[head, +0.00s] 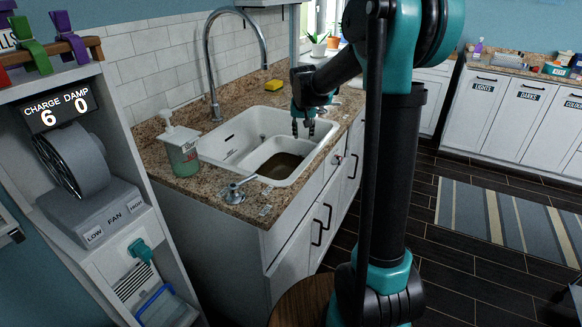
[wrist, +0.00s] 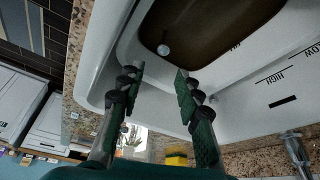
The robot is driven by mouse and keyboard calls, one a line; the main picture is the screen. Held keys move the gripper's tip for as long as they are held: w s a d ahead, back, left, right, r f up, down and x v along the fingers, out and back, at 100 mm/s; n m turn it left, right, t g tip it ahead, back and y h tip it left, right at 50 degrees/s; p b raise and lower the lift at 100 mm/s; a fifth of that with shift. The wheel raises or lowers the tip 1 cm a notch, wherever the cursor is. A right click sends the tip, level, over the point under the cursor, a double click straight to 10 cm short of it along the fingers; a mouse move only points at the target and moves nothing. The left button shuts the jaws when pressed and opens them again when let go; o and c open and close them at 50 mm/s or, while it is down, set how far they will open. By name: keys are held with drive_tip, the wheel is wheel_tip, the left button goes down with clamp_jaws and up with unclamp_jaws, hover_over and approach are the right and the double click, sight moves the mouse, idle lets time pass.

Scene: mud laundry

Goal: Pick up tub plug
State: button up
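A small round pale disc (wrist: 163,50) shows in the brown water (wrist: 195,22) of the sink in the wrist view. It may be the tub plug or a drain fitting; I cannot tell which. The white sink (head: 224,157) is set in a granite counter, with brown water (head: 280,166) low in its basin in the head view. My gripper (head: 303,128) points down over the far right part of the sink. In the wrist view my gripper (wrist: 160,78) has its two dark green fingers apart with nothing between them. The disc lies beyond the fingertips.
A tall curved faucet (head: 212,70) rises behind the sink. A green soap bottle (head: 182,152) stands left of it, and a metal lever fitting (head: 234,192) is at the front counter corner. A yellow sponge (head: 273,85) lies at the back. A fan unit (head: 75,160) is on the left.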

sight(301, 159)
drive_tip(key=x, duration=1.1)
drive_tip(key=shift+w+a+f, duration=0.25)
drive_tip(key=shift+w+a, duration=0.1)
drive_tip(key=shift+a, duration=0.05)
drive_tip(key=shift+x, duration=3.15)
drive_tip(key=shift+s, duration=0.15)
clamp_jaws()
